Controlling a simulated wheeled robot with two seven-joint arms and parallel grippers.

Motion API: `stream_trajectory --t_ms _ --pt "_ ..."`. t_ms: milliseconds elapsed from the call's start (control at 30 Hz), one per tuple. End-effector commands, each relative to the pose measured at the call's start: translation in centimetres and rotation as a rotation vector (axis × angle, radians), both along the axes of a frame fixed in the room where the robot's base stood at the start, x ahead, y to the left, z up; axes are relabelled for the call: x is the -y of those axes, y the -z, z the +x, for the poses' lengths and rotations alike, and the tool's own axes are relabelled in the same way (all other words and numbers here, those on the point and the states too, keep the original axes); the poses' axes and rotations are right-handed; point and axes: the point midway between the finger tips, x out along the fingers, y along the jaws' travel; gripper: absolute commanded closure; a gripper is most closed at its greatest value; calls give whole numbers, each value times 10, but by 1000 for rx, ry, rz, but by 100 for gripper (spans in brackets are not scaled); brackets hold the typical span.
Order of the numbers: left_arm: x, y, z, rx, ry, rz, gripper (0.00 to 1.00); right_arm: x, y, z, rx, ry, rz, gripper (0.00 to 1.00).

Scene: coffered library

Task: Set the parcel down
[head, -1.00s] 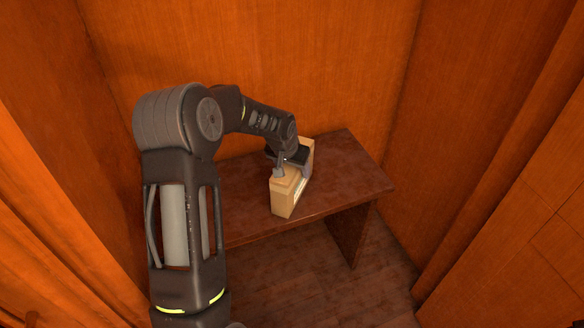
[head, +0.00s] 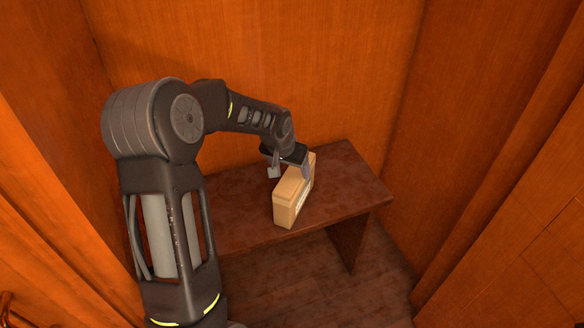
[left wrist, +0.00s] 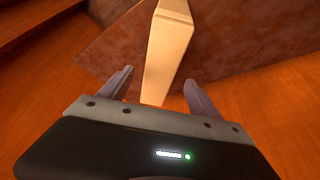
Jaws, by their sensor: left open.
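The parcel (head: 290,197) is a tan cardboard box standing on a narrow side on the dark wooden table (head: 350,185), near its front edge. A pale label shows on its right side. My left gripper (head: 290,172) is open just above and behind the parcel's top in the head view. In the left wrist view the parcel (left wrist: 167,50) lies beyond the two spread fingers (left wrist: 158,92), with a gap on both sides. My right gripper is not in view.
Wooden panel walls (head: 330,60) enclose the table behind and at the right. The right part of the tabletop is bare. Open wooden floor (head: 300,290) lies in front of the table.

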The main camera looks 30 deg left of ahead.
Motion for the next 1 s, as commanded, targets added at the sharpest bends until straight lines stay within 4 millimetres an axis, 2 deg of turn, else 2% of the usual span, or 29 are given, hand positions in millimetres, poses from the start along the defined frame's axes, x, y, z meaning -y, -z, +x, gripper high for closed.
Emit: stream_trajectory --t_ms 33,200,1000 --pt "0 -13 -3 0 0 0 27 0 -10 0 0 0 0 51" --pt "2 -26 -10 0 0 0 27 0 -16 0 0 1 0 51" --pt "2 -26 -11 0 0 0 27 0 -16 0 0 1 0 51"
